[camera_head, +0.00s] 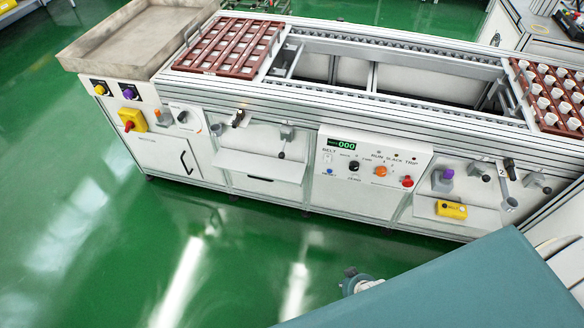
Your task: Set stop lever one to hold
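On the front of the conveyor, a lever with a black grip (237,118) sits left of the control panel; I cannot read a number on it, so I cannot be sure it is stop lever one. Its grip is near the top rail and its short arm points down to the left. A second lever with a black grip (509,164) stands at the right beside a plate marked 2 (501,170), its grey arm hanging down. Neither gripper can be made out in the view.
A control panel (347,183) with a green 000 display, knobs and buttons is mid-front. Red trays (226,45) sit at the belt's left end and right end (551,95). A yellow box (451,209) lies on the right shelf. Green floor (130,250) in front is clear.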

